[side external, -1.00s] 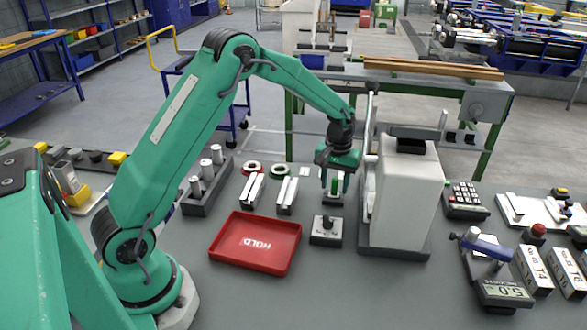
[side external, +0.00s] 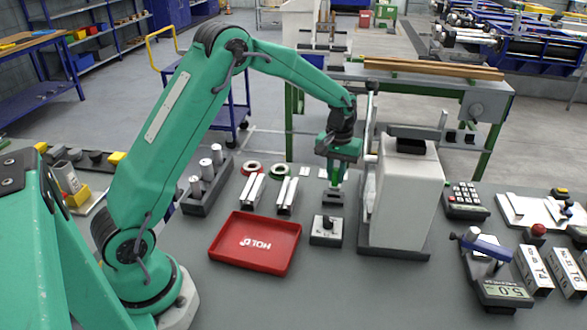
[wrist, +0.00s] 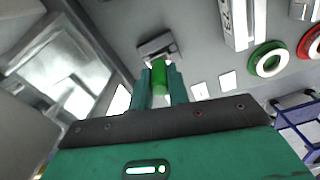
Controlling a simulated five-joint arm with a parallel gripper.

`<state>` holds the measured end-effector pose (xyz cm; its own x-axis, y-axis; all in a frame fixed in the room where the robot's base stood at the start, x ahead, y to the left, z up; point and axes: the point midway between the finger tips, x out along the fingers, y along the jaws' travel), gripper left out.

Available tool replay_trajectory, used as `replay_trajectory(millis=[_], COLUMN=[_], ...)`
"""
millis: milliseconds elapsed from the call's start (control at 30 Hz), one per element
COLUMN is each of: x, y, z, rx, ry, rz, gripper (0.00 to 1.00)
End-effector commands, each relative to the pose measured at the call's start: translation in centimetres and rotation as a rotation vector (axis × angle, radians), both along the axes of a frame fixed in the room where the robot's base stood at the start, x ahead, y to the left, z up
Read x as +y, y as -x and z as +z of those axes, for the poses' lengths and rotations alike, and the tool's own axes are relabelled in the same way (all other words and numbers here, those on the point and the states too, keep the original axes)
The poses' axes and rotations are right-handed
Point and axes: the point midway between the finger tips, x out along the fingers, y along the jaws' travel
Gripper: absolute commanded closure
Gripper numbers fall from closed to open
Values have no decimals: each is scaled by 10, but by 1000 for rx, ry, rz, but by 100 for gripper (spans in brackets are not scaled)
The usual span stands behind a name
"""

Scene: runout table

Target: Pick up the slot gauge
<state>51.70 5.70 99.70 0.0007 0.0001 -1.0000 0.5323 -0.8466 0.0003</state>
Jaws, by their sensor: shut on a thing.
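The slot gauge shows in the wrist view as a green cylindrical handle (wrist: 159,78) with a pale end, between the two green fingers. My gripper (wrist: 160,88) is shut on this handle. In the side view my gripper (side external: 337,177) is just above a small dark block (side external: 333,199), left of the white machine. The fingers mostly hide the gauge there. The same block (wrist: 152,47) lies past the gauge's pale end in the wrist view. I cannot tell whether the gauge's lower end is clear of the block.
The tall white machine (side external: 400,200) stands close on the right. A red HOLD tray (side external: 255,243) and a small knob box (side external: 326,231) are nearer the front. Metal bars (side external: 287,195), a red ring (side external: 250,168) and a green ring (side external: 278,169) lie left.

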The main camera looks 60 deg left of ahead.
Motion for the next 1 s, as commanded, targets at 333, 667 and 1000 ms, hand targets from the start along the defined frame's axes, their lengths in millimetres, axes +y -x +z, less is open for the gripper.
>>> replay_trajectory(millis=[333,667,1000], x=[0,-4,-10], y=[4,39,94], z=[41,40,40], rx=[0,0,0], ry=[0,0,0], rz=[0,0,0], gripper=[100,100,100])
